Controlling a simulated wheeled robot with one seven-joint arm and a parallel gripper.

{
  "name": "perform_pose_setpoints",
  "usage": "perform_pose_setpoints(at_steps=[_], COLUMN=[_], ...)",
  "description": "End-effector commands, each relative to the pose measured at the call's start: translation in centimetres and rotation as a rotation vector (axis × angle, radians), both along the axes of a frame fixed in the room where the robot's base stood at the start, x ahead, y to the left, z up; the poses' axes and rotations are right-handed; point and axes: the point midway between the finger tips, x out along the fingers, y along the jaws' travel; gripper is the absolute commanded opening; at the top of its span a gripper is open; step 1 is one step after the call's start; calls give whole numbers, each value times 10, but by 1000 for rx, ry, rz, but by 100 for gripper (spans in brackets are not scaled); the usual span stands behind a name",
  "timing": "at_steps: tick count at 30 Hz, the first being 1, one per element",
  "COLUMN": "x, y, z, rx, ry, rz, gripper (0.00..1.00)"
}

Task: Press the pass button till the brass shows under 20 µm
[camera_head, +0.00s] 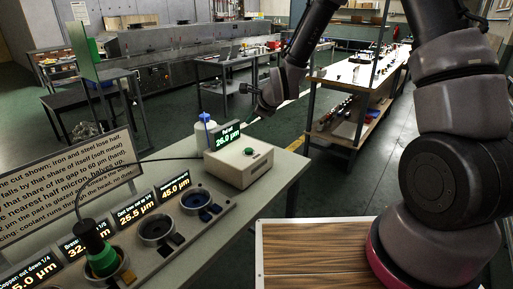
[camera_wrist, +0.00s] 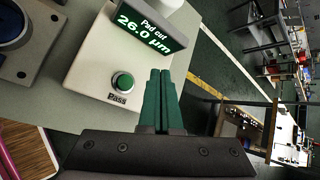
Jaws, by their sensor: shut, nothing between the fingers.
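The pass button (camera_head: 249,151) is a round green button on top of a pale box (camera_head: 238,170). In the wrist view the button (camera_wrist: 123,82) has "Pass" printed beside it. The box's display (camera_wrist: 148,27) reads "Pad cut 26.0 µm". My gripper (camera_wrist: 160,76) is shut and empty, its green fingers beside the button in that picture; contact cannot be confirmed. The brass display (camera_head: 76,251) reads 32-something µm, its end hidden by a black-and-green probe (camera_head: 100,250). The probe stands in a cup on the grey tray (camera_head: 190,240).
Other displays read 25.5 µm (camera_head: 136,214) and 45.0 µm (camera_head: 174,186); one at far left is cut off. A text sign (camera_head: 65,190) stands behind them. A white bottle (camera_head: 204,136) stands behind the box. A cable arcs from the probe towards the box. A wooden top (camera_head: 310,250) is at front.

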Motion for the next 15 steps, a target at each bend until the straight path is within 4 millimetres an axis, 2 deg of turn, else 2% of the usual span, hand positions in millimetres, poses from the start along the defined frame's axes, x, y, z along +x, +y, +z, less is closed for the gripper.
perform_pose_setpoints(at_steps=[8, 15], x=[0, -1], y=[0, -1], z=[-2, -26], rx=[-2, -4], ry=[0, 3], rz=[1, 3], gripper=[0, 0])
